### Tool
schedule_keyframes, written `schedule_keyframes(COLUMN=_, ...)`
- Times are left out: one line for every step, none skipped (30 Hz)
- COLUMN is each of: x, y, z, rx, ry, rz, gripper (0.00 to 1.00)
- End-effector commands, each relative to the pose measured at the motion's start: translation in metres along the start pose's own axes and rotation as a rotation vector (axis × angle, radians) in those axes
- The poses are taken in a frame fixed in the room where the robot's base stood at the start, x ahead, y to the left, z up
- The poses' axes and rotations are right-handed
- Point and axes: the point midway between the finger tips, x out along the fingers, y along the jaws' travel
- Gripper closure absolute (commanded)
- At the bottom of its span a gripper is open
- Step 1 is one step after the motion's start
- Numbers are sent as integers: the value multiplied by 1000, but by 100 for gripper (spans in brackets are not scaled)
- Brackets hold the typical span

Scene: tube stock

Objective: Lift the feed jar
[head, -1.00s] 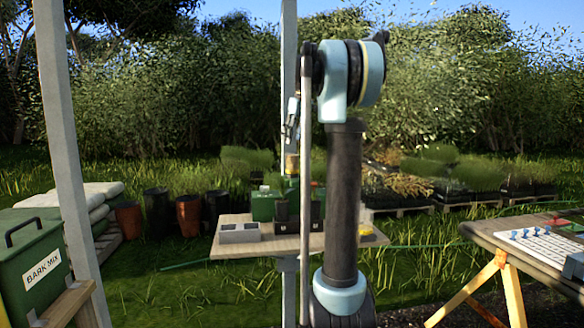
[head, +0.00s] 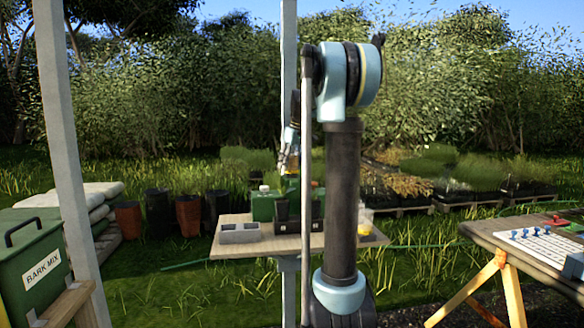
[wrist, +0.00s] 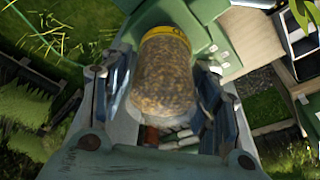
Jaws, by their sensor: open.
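The feed jar (wrist: 165,80), clear with brown granules inside and a yellow band at its top end, fills the middle of the wrist view. It lies between the two fingers of my gripper (wrist: 168,98), one on each side. The gripper is open, and I cannot tell whether either finger touches the jar. In the head view my gripper (head: 289,157) is low over the back of the small table (head: 225,250), partly hidden by a post and my arm. The jar is hard to make out there.
A green container (head: 262,205) and dark pots (head: 282,218) stand close to my gripper on the table. A grey block tray (head: 240,233) is at its left. A pale yellowish container (head: 364,222) is at its right. A post (head: 289,80) rises in front.

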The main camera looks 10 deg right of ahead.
Motion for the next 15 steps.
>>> schedule_keyframes(x=2, y=0, z=0, rx=0, ry=0, rz=0, gripper=44)
schedule_keyframes(x=3, y=0, z=0, rx=0, ry=0, rz=0, gripper=44)
schedule_keyframes(x=3, y=0, z=0, rx=0, ry=0, rz=0, gripper=44)
schedule_keyframes(x=3, y=0, z=0, rx=0, ry=0, rz=0, gripper=44)
schedule_keyframes(x=3, y=0, z=0, rx=0, ry=0, rz=0, gripper=44)
schedule_keyframes(x=3, y=0, z=0, rx=0, ry=0, rz=0, gripper=44)
schedule_keyframes(x=3, y=0, z=0, rx=0, ry=0, rz=0, gripper=44)
schedule_keyframes(x=3, y=0, z=0, rx=0, ry=0, rz=0, gripper=44)
schedule_keyframes(x=3, y=0, z=0, rx=0, ry=0, rz=0, gripper=51)
schedule_keyframes(x=3, y=0, z=0, rx=0, ry=0, rz=0, gripper=58)
schedule_keyframes(x=3, y=0, z=0, rx=0, ry=0, rz=0, gripper=65)
schedule_keyframes(x=3, y=0, z=0, rx=0, ry=0, rz=0, gripper=74)
schedule_keyframes(x=3, y=0, z=0, rx=0, ry=0, rz=0, gripper=80)
schedule_keyframes(x=3, y=0, z=0, rx=0, ry=0, rz=0, gripper=83)
schedule_keyframes(x=3, y=0, z=0, rx=0, ry=0, rz=0, gripper=83)
